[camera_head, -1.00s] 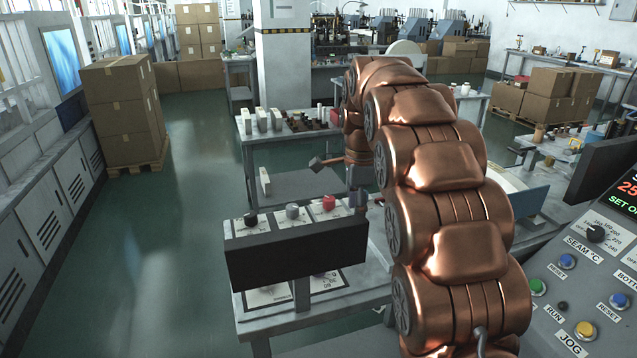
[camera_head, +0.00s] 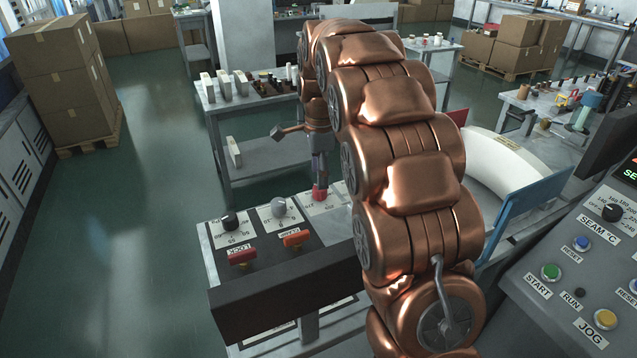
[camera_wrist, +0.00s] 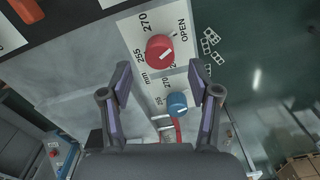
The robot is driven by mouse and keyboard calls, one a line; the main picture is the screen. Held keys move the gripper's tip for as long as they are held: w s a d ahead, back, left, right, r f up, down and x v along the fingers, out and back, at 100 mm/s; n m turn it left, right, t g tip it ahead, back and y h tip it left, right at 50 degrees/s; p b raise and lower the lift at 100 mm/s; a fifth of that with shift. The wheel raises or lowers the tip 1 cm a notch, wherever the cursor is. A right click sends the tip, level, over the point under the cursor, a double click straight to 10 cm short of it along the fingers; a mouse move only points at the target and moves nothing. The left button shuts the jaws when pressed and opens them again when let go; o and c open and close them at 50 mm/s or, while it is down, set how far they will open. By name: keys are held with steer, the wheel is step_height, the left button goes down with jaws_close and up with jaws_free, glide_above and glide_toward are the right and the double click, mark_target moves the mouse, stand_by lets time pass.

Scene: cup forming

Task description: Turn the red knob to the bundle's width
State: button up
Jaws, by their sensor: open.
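The red knob (camera_wrist: 160,48) sits on a white dial plate marked 255, 270, mm and OPEN in the wrist view. Its pale pointer line slants toward the upper right, roughly the OPEN side. I cannot make out the bundle.
A black knob (camera_head: 229,221) and a grey knob (camera_head: 278,207) stand left of the red one. Two red handles (camera_head: 242,257) (camera_head: 296,238) lie in front. A blue knob (camera_wrist: 177,103) shows close by in the wrist view. A blue panel (camera_head: 530,212) stands right of my arm.

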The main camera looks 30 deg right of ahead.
mark_target(320, 192)
steer(key=shift+f+p, duration=0.4)
steer(key=shift+f, duration=1.7)
steer(key=c, duration=1.2)
